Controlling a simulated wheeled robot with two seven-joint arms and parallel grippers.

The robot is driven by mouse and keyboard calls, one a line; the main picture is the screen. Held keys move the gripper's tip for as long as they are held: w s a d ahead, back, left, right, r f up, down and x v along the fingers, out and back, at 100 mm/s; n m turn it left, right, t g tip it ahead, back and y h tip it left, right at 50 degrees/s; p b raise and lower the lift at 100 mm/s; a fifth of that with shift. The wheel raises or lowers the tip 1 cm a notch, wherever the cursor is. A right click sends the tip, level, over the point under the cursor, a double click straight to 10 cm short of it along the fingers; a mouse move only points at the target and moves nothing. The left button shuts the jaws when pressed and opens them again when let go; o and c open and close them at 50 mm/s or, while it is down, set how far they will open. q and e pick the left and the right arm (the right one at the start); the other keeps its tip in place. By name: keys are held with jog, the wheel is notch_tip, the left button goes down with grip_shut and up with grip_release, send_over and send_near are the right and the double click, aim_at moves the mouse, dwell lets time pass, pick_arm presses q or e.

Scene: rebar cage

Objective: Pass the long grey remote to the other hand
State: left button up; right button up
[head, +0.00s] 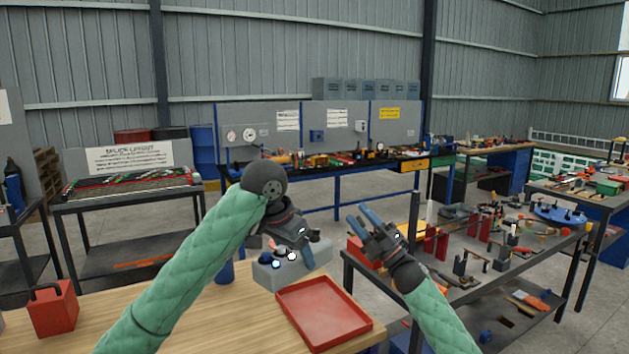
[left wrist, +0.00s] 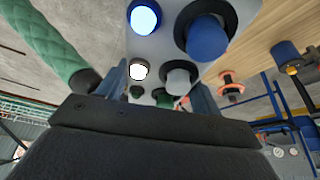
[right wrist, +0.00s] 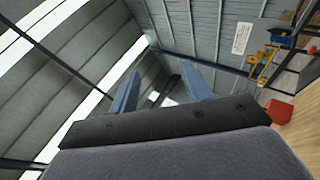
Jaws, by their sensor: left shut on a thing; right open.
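The long grey remote (head: 308,262) is a grey box with round buttons and lights. My left gripper (head: 303,243) is shut on it and holds it near the back edge of the red tray in the head view. In the left wrist view its grey face (left wrist: 163,42) shows blue, grey and green knobs and two lit white lights between and beyond the fingers (left wrist: 160,95). My right gripper (head: 360,220) is open and empty, to the right of the remote and apart from it, with its fingers pointing up and left. The right wrist view shows nothing between its fingers (right wrist: 160,85).
A red tray (head: 325,312) lies on the wooden table (head: 235,330), below the remote. A red container (head: 53,310) stands at the left and a blue cup (head: 224,271) is behind my left arm. A dark bench (head: 455,285) with tools and red blocks stands at the right.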

jog(key=s+a+r+n+g, duration=0.2)
jog(key=s+r+n+g, duration=0.2)
jog(key=r+n+g, duration=0.35)
jog(key=s+a+r+n+g+h, duration=0.1)
jog(key=s+a+r+n+g, duration=0.1)
jog(key=s+r+n+g, duration=0.5)
jog(key=s+a+r+n+g, duration=0.2)
jog(key=a+r+n+g, duration=0.1)
jog(key=r+n+g, duration=0.45)
jog(key=n+t+h, duration=0.7)
jog(key=t+h, duration=0.1)
jog(key=h, duration=1.2)
send_near(313, 230)
jog(key=f, duration=0.9)
jog(key=shift+a+f, duration=0.35)
jog(key=shift+f, duration=0.05)
